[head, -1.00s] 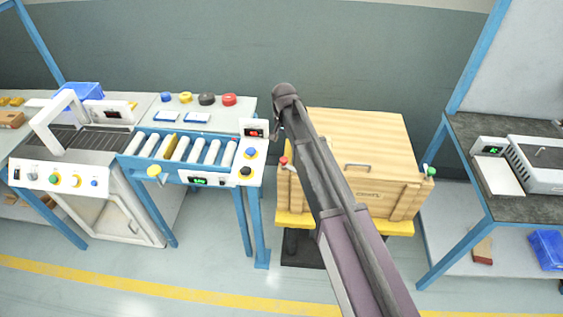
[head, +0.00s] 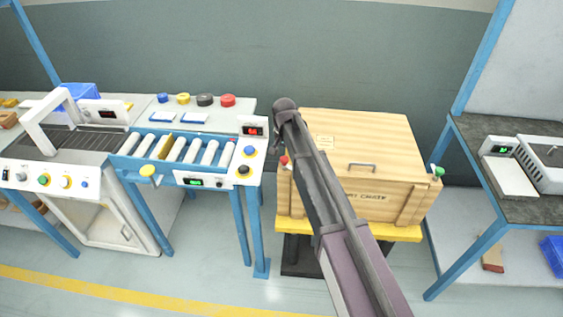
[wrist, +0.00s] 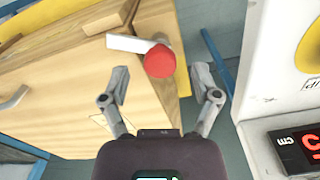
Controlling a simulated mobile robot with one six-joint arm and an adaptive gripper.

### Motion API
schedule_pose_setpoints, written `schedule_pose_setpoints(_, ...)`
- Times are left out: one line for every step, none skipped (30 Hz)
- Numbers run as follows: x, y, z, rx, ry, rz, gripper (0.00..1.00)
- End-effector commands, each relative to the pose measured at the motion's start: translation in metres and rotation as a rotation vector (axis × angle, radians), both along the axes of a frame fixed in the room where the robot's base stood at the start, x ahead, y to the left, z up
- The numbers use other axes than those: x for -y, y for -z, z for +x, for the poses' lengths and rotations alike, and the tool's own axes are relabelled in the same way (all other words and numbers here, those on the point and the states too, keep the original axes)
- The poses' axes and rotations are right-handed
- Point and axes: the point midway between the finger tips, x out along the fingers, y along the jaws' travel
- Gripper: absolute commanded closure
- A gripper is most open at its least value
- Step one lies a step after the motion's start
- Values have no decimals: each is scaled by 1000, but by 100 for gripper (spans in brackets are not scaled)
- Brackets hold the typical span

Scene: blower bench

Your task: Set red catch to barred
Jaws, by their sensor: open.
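The red catch (wrist: 160,61) is on the left front edge of a wooden crate. In the wrist view its round red knob is at the end of a pale lever (wrist: 128,43). The knob also shows in the head view (head: 284,160), beside my arm. My gripper (wrist: 160,80) is open, with its two fingers apart on either side of the red knob in the picture. I cannot tell how far the knob is from the fingertips.
The wooden crate (head: 390,145) stands on a yellow-topped stand and has a front handle (head: 361,165) and a green knob (head: 438,172) at right. A roller conveyor (head: 185,148) with a display box (head: 252,131) stands close at left. A dark bench (head: 520,190) is at right.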

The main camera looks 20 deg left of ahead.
Motion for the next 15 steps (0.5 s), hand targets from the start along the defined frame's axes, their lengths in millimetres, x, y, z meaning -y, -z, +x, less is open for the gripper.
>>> schedule_pose_setpoints(0,7,0,0,0,0,20)
schedule_pose_setpoints(0,8,0,0,0,0,20)
schedule_pose_setpoints(0,10,0,0,0,0,20)
schedule_pose_setpoints(0,11,0,0,0,0,20)
schedule_pose_setpoints(0,12,0,0,0,0,20)
schedule_pose_setpoints(0,13,0,0,0,0,20)
schedule_pose_setpoints(0,14,0,0,0,0,20)
schedule_pose_setpoints(0,15,0,0,0,0,20)
schedule_pose_setpoints(0,15,0,0,0,0,20)
schedule_pose_setpoints(0,15,0,0,0,0,20)
schedule_pose_setpoints(0,16,0,0,0,0,20)
schedule_pose_setpoints(0,16,0,0,0,0,20)
schedule_pose_setpoints(0,16,0,0,0,0,20)
schedule_pose_setpoints(0,16,0,0,0,0,20)
schedule_pose_setpoints(0,16,0,0,0,0,20)
